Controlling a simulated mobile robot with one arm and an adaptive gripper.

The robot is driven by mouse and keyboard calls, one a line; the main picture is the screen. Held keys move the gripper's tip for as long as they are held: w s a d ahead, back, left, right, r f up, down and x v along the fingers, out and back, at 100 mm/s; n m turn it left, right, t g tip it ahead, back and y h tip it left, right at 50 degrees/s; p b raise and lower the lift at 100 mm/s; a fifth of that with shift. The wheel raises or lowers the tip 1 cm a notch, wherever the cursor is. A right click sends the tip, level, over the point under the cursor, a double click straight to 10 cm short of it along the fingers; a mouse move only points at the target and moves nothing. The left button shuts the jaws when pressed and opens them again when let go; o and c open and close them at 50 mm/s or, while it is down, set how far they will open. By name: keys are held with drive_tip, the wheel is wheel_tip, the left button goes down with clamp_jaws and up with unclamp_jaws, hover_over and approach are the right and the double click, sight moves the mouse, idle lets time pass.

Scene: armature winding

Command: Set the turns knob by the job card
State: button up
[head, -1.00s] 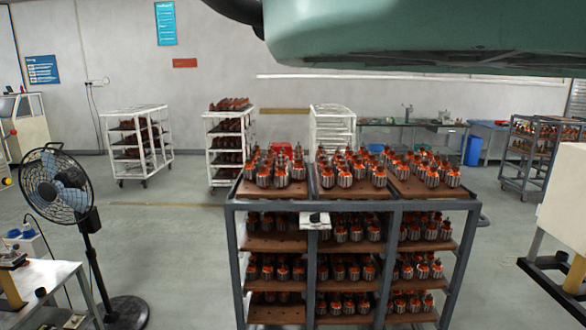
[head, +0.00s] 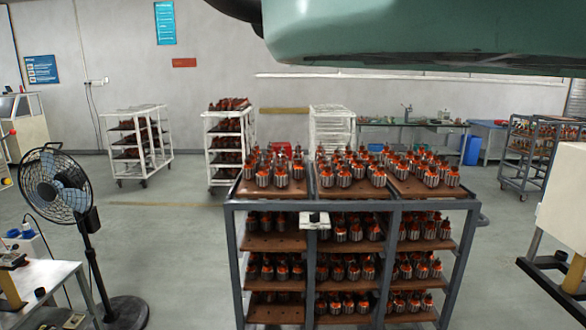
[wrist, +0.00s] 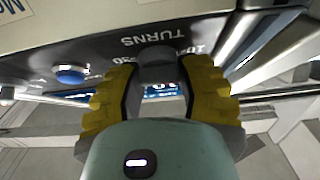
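In the wrist view the dark turns knob (wrist: 157,66) sits on a dark panel (wrist: 108,47), below the upside-down word TURNS. Part of a printed scale shows beside it. My gripper (wrist: 158,72) has its two yellow fingers on either side of the knob, with the tips appearing to press against it. The knob's pointer and the set value cannot be read. I cannot make out a job card in either view. The head view does not show the knob or my gripper.
A blue button (wrist: 70,73) sits left of the knob. In the head view a grey rack (head: 392,235) of armatures stands in front, a fan (head: 56,187) at left, and white racks (head: 140,140) behind. Floor between them is clear.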

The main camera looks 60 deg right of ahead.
clamp_jaws()
